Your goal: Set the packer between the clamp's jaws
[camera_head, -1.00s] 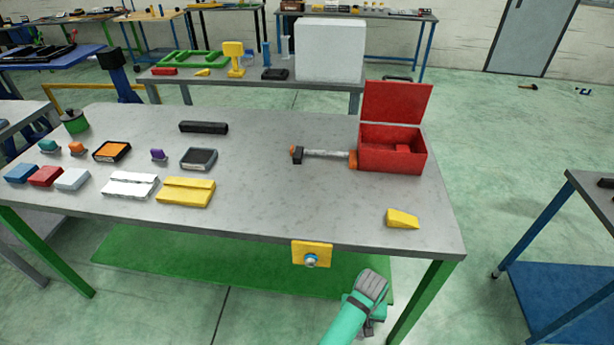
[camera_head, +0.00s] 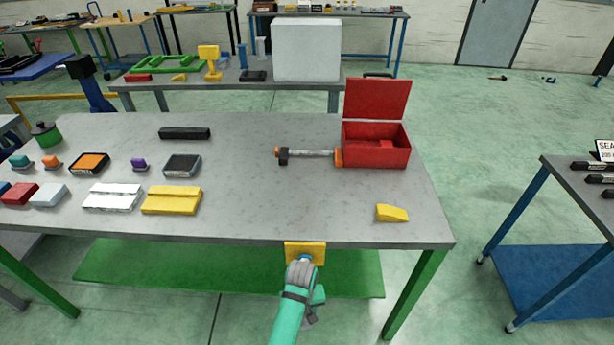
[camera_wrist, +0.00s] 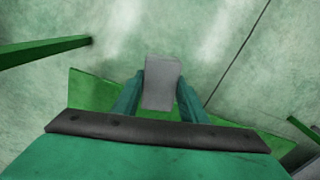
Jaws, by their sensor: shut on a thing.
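My gripper (camera_wrist: 161,88) is shut on a grey rectangular block, the packer (camera_wrist: 162,72), held between its two teal fingers in the wrist view. In the head view my gripper (camera_head: 301,272) is at the table's front edge, low, overlapping a yellow plate; the block cannot be made out clearly there. The clamp (camera_head: 312,153) lies on the table top, a grey bar with a dark and orange jaw at its left end and an orange jaw at its right end, beside the red box. The space between its jaws looks empty. My gripper is well in front of it.
The table (camera_head: 250,215) carries an open red box (camera_head: 375,158), a yellow wedge (camera_head: 392,213), a yellow case (camera_head: 171,200) and a black bar (camera_head: 184,133). The yellow plate (camera_head: 293,249) is on the front edge. The table top before the clamp is clear.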

